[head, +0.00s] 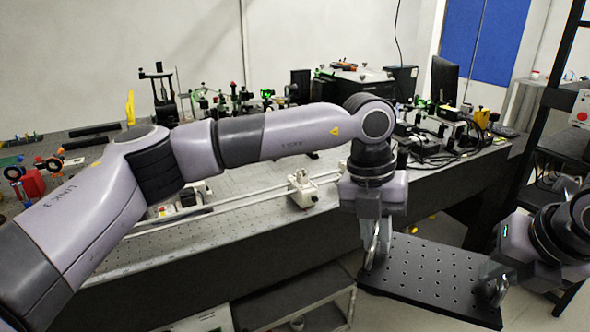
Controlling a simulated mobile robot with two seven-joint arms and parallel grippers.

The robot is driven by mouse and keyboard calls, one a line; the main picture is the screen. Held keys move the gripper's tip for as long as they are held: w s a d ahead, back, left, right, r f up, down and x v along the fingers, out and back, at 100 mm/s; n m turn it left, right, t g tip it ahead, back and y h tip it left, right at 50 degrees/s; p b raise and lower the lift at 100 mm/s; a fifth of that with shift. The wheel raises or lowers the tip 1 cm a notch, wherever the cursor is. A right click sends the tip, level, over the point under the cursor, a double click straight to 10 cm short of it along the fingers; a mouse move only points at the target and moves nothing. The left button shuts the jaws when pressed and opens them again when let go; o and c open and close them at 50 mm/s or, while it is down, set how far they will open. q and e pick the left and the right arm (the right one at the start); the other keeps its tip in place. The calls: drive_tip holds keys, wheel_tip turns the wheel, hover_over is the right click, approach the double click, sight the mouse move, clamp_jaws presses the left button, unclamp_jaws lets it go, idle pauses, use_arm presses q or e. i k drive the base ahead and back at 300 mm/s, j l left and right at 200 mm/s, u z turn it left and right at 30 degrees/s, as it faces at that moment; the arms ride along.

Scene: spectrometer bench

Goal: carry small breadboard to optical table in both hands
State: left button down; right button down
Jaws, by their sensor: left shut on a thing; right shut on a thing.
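The small breadboard (432,273) is a dark plate with rows of holes, at the lower right of the head view. It is held in the air in front of the optical table (262,258), below the level of its top. My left gripper (374,254) is shut on the breadboard's left edge. My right gripper (494,288) is shut on its right edge. The plate looks roughly level. My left arm crosses in front of the table and hides part of its top.
Optical mounts (235,100) and dark instruments crowd the table's back. A rail with a small white carriage (302,190) runs along the table near its front. A bare perforated strip lies along the front edge. A low shelf cart (300,305) stands below, and a dark rack (545,120) at right.

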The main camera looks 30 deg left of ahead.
sight(264, 183)
drive_tip(key=i+u, duration=0.3)
drive_tip(key=i, duration=0.2)
drive_tip(key=i+l+u, duration=0.1)
drive_tip(key=i+u, duration=0.2)
drive_tip(key=i, duration=0.8)
drive_tip(key=i+u, duration=0.1)
drive_tip(key=u, duration=1.05)
